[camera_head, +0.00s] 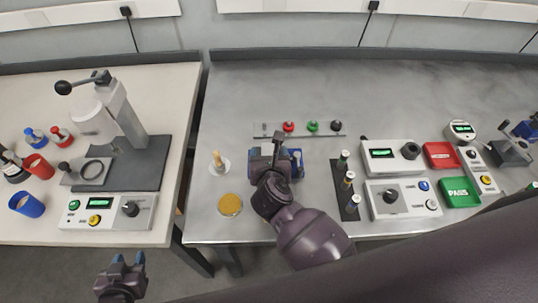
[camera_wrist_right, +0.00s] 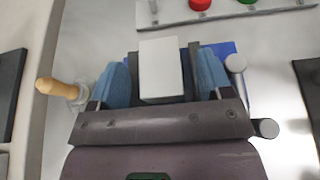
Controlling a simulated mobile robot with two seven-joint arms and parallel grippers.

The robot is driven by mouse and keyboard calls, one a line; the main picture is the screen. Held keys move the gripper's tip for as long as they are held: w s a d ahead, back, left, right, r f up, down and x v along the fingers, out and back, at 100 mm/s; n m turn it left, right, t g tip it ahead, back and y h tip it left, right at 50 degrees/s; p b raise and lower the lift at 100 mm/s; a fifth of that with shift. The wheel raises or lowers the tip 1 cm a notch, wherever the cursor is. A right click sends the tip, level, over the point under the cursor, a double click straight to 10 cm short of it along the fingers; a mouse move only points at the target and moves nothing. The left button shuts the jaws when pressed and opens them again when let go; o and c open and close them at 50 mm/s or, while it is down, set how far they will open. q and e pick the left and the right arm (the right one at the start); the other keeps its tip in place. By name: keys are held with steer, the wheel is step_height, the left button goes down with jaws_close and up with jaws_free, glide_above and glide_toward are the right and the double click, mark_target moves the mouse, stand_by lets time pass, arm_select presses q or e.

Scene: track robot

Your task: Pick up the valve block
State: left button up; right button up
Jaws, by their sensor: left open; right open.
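The valve block looks to be the light grey block (camera_wrist_right: 161,66) in the right wrist view. It sits on a dark and blue fixture (camera_wrist_right: 222,49) with metal cylinders at its right side. My right gripper (camera_wrist_right: 160,88) is open, its blue fingers on either side of the block; whether they touch it cannot be told. In the head view, my right gripper (camera_head: 270,160) is over the fixture on the grey metal table (camera_head: 225,115) and hides most of the block. My left gripper (camera_head: 126,262) is open and empty in front of the tables, low at the left.
A strip with coloured knobs (camera_head: 300,130) lies behind the fixture. A wooden-handled tool (camera_head: 218,163) and a yellow disc (camera_head: 230,204) are at its left. A dark rack (camera_head: 345,190) and a control box (camera_head: 403,198) stand at its right. A press (camera_head: 115,125) stands on the left table.

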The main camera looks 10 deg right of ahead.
steer(key=c, duration=1.2)
